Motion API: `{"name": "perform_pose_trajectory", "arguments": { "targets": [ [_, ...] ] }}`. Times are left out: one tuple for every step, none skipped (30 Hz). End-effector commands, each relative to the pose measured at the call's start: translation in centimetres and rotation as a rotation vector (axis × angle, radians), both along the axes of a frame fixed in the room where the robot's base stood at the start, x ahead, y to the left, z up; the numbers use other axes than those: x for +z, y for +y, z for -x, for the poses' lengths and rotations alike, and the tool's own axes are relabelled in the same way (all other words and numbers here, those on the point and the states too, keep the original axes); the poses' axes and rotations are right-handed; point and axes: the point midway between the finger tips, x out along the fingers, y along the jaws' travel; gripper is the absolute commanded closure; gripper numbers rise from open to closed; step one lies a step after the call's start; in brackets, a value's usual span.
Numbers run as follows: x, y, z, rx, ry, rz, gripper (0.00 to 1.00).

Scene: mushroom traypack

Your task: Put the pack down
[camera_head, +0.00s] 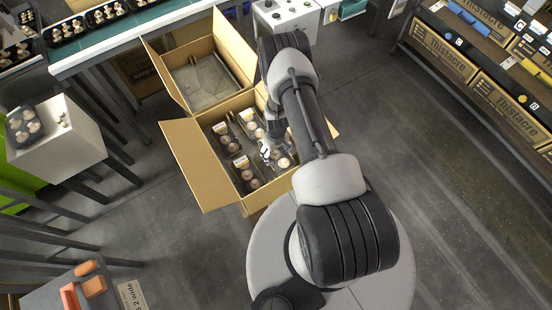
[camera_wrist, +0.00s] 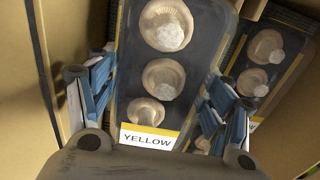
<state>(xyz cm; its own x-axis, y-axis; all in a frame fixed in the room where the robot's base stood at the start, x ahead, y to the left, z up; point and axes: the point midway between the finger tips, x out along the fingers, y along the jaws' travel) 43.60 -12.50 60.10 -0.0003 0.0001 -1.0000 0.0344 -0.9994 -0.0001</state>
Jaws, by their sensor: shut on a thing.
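My gripper (camera_wrist: 160,88) is shut on a dark pack of mushrooms (camera_wrist: 198,55) with a label reading YELLOW, one blue-padded finger along each side. My gripper also shows in the head view (camera_head: 269,148), reaching down into the open cardboard carton (camera_head: 192,160). Other mushroom packs lie in the carton to the left (camera_head: 223,140). In the wrist view another pack with a yellow-edged label (camera_wrist: 285,82) lies to the right of the held one. A carton wall stands close on the left. I cannot tell whether the held pack touches the carton floor.
A second open carton (camera_head: 205,75) stands behind, seemingly without packs. A conveyor table (camera_head: 130,42) with packs runs along the back left. A white stand (camera_head: 60,150) at left bears a pack and loose mushrooms. The floor on the right is clear.

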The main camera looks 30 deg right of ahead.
Motion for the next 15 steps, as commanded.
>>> {"name": "perform_pose_trajectory", "arguments": {
  "targets": [
    [-0.3, 0.0, -0.1, 0.000, -0.001, 0.000, 0.51],
    [-0.4, 0.0, -0.1, 0.000, -0.001, 0.000, 0.51],
    [-0.7, 0.0, -0.1, 0.000, -0.001, 0.000, 0.51],
    [-1.0, 0.0, 0.0, 0.000, -0.001, 0.000, 0.51],
    [-1.4, 0.0, 0.0, 0.000, 0.000, 0.000, 0.51],
    [-2.0, 0.0, 0.1, 0.000, 0.001, 0.000, 0.51],
    [-2.5, 0.0, 0.0, 0.000, 0.000, 0.000, 0.51],
    [-3.0, 0.0, 0.0, 0.000, 0.001, 0.000, 0.51],
    [-3.7, 0.0, 0.1, 0.000, 0.001, 0.000, 0.51],
    [-4.1, 0.0, 0.0, 0.000, 0.000, 0.000, 0.51],
    [-4.4, 0.0, 0.0, 0.000, 0.000, 0.000, 0.51],
    [-4.6, 0.0, 0.0, 0.000, 0.000, 0.000, 0.51],
    [-4.6, 0.0, 0.0, 0.000, 0.000, 0.000, 0.51],
    [-4.6, 0.0, 0.0, 0.000, -0.001, 0.000, 0.51],
    [-4.5, 0.0, 0.0, 0.000, -0.001, 0.000, 0.51]
  ]
}}
